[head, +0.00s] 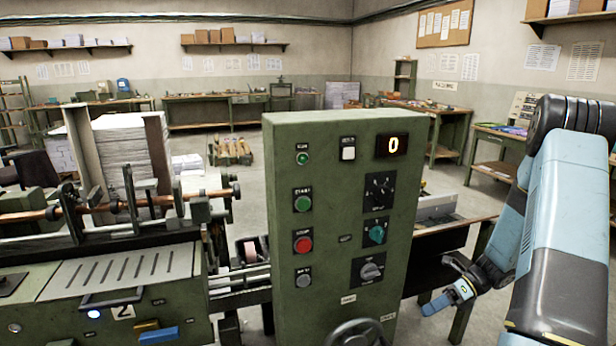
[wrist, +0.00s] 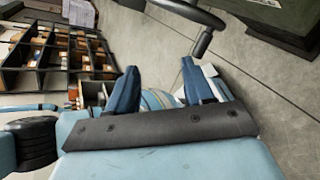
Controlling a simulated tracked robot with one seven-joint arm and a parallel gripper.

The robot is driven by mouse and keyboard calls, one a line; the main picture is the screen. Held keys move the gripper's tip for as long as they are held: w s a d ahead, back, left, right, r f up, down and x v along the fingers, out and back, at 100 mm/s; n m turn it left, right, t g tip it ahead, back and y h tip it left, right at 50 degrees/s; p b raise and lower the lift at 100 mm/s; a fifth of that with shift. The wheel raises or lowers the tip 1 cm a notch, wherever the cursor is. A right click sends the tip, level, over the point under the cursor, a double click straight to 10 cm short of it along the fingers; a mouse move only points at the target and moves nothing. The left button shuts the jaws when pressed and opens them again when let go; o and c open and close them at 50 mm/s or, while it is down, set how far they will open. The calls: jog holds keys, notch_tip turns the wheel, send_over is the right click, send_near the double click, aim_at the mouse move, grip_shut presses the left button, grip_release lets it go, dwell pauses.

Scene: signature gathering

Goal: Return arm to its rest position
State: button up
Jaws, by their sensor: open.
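My light-blue arm comes in from the right edge of the head view and bends down. My gripper (head: 449,292) hangs low to the right of the green control cabinet (head: 338,233), apart from it. In the wrist view my gripper (wrist: 160,86) shows two blue fingers spread apart, with nothing gripped between them. The cabinet face has a lit display (head: 393,145) reading 0, a green button (head: 303,204), a red button (head: 303,245) and several dark knobs.
A dark handwheel (head: 357,333) stands at the cabinet's lower front. A machine with a paper stack (head: 117,150) is at left. A bench (head: 457,239) stands behind my gripper. Bare floor shows in the wrist view, beside pigeonhole shelving (wrist: 55,55).

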jog(key=s+a+r+n+h, duration=0.25)
jog(key=r+n, duration=0.25)
jog(key=r, duration=0.3)
jog(key=s+a+r+n+t+h, duration=0.1)
jog(key=s+a+r+n+h, duration=0.15)
jog(key=r+n, duration=0.35)
jog(key=s+a+r+n+h, duration=0.1)
jog(key=a+r+n+h, duration=0.2)
jog(key=r, duration=0.6)
jog(key=s+a+r+n+t+h, duration=0.2)
jog(key=s+r+n+t+h, duration=0.2)
jog(key=s+r+n+t, duration=0.3)
jog(key=s+r+n, duration=0.5)
jog(key=s+n, duration=0.1)
jog(key=shift+s+r, duration=0.3)
jog(key=shift+r, duration=0.1)
jog(key=shift+c, duration=0.9)
